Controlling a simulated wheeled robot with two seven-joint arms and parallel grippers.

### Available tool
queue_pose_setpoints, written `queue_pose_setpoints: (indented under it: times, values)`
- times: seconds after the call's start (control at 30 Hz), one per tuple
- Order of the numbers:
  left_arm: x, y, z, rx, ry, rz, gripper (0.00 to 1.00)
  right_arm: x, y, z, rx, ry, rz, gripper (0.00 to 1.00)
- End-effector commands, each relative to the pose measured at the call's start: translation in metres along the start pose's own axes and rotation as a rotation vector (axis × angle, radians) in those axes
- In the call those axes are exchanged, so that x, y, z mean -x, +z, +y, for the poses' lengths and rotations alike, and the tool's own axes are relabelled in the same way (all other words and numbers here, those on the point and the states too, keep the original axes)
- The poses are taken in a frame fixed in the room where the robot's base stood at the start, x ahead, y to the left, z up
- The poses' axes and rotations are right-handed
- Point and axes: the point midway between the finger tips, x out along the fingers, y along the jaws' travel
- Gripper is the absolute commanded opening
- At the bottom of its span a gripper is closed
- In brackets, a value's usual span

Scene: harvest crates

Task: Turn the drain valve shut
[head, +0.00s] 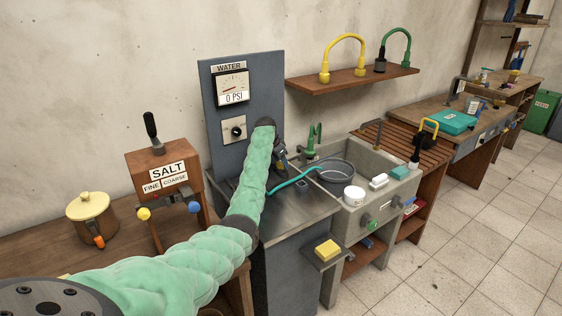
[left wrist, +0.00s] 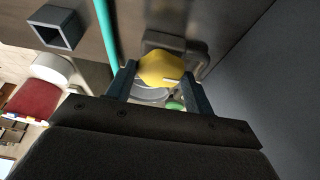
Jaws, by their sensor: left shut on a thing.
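My left gripper (head: 280,160) is in front of the grey panel marked WATER (head: 213,115), low on its right side. In the left wrist view, its two fingers (left wrist: 160,88) are shut on a yellow handle (left wrist: 162,69), which looks like the drain valve's. A dark grey bent pipe or bracket (left wrist: 175,42) is right by the handle. My arm and gripper hide the valve in the head view, so I cannot tell how far it is turned. The panel's gauge (head: 232,88) reads 0 PSI. My right gripper is not in view.
A teal hose (head: 300,176) runs from near the gripper to a grey basin (head: 335,175) at the sink (head: 350,225). A yellow block (head: 328,249) sits on a small ledge in front. The tiled floor at right is clear.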

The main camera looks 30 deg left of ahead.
Motion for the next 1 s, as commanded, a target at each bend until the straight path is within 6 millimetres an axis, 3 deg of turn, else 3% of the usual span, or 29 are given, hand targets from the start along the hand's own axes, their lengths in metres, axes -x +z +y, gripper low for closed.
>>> queue_pose_setpoints:
  times: [0.47, 0.5, 0.6, 1.0]
  values:
    - [0.0015, -0.0008, -0.001, -0.012, 0.003, 0.002, 0.3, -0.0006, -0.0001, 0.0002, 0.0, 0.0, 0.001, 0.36]
    - [0.0016, -0.0008, -0.001, -0.012, 0.003, 0.002, 0.58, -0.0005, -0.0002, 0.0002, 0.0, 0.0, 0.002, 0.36]
    - [0.0012, -0.0006, -0.0008, -0.012, 0.003, 0.002, 0.74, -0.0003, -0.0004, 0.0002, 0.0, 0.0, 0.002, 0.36]
    - [0.0076, 0.0003, -0.0011, -0.011, 0.003, 0.001, 0.74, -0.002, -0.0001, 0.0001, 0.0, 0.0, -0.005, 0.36]
